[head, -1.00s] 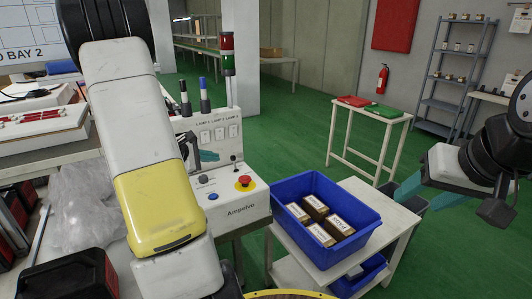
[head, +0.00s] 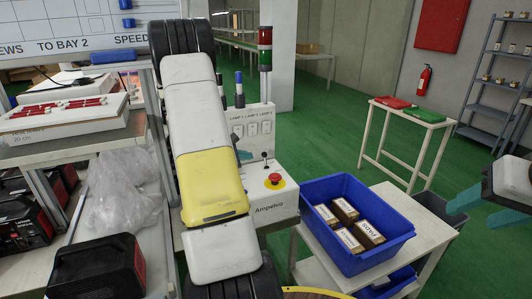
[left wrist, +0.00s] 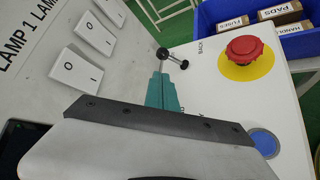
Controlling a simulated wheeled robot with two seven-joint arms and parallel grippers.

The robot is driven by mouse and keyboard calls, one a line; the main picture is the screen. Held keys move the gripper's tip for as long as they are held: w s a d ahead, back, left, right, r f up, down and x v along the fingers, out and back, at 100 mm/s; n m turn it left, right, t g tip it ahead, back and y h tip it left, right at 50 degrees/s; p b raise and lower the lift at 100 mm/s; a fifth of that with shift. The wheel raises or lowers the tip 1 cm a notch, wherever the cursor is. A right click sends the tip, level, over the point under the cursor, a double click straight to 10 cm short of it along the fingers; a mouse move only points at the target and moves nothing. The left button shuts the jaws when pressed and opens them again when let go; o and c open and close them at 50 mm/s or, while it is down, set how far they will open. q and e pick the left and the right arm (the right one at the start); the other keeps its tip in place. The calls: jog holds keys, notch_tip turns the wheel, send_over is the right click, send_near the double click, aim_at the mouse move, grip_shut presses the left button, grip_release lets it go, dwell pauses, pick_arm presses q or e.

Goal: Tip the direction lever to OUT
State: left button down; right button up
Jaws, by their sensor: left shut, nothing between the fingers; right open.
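The direction lever (left wrist: 172,58) is a short metal rod with black ends on the white control panel. It also shows small in the head view (head: 265,156). "BACK" is printed beside it; I cannot read an OUT label or tell its set position. My left gripper (left wrist: 162,90) is shut and empty, its teal fingertips close to the lever; contact is unclear. In the head view my arm mostly hides this gripper, with a bit of teal (head: 246,155) left of the lever. My right gripper (head: 484,208) is open and empty at the right edge.
A red emergency button (left wrist: 244,52) on yellow and a blue button (left wrist: 264,142) sit near the lever. White lamp switches (left wrist: 76,68) line the upright panel. A blue bin (head: 342,243) with boxes stands right of the console. A signal tower (head: 265,48) rises behind.

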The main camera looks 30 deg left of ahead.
pick_arm(q)
jog(key=x, duration=0.5)
dwell(0.3)
